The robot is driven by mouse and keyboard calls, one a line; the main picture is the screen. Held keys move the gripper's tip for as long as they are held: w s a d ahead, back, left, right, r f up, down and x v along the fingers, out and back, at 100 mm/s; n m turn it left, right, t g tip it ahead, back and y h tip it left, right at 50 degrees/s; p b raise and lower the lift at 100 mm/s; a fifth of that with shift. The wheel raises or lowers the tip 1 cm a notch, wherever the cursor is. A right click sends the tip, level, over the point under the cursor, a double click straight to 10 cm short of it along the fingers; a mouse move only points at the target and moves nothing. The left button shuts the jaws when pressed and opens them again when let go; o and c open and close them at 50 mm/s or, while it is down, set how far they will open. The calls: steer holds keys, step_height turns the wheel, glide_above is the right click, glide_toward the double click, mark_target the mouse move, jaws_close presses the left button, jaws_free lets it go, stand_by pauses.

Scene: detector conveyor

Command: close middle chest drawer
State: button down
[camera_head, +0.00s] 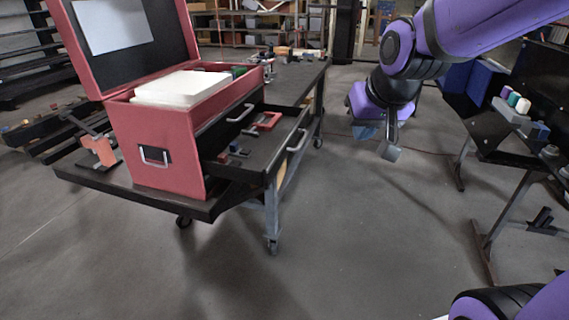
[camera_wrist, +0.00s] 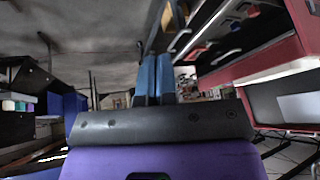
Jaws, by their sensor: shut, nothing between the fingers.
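The red chest (camera_head: 150,150) stands on a dark wheeled table (camera_head: 205,208) with its lid up. An open drawer (camera_head: 262,160) sticks far out of its right side, with a light handle (camera_head: 297,142) on its front and red and grey tools inside. A second handle (camera_head: 241,112) shows above and behind it; how far that drawer is out I cannot tell. My gripper (camera_head: 388,152) is shut and empty, hanging right of the drawer front and clear of it. In the wrist view my blue fingers (camera_wrist: 154,78) are together, and the red chest (camera_wrist: 262,62) is at the right.
White blocks (camera_head: 185,87) lie in the chest top. A red clamp-like tool (camera_head: 102,150) lies on the table's left end. A black bench (camera_head: 500,140) with bottles stands at the right. The grey floor between table and bench is clear. Shelves stand at the back.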

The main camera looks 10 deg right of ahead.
steer(key=w+a+f+m+t+y, duration=0.15)
steer(key=w+a+f+m, duration=0.3)
steer(key=w+f, duration=0.9)
steer(key=n, duration=0.1)
glide_toward(279, 169)
step_height(279, 169, down, 4)
steer(key=w+d, duration=0.1)
steer(key=w, duration=0.1)
steer(key=shift+w+a+f+y, duration=0.15)
steer(key=shift+w+a+y, duration=0.1)
steer(key=shift+w+a, duration=0.45)
steer(key=shift+s+a, duration=0.1)
steer(key=shift+a, duration=0.1)
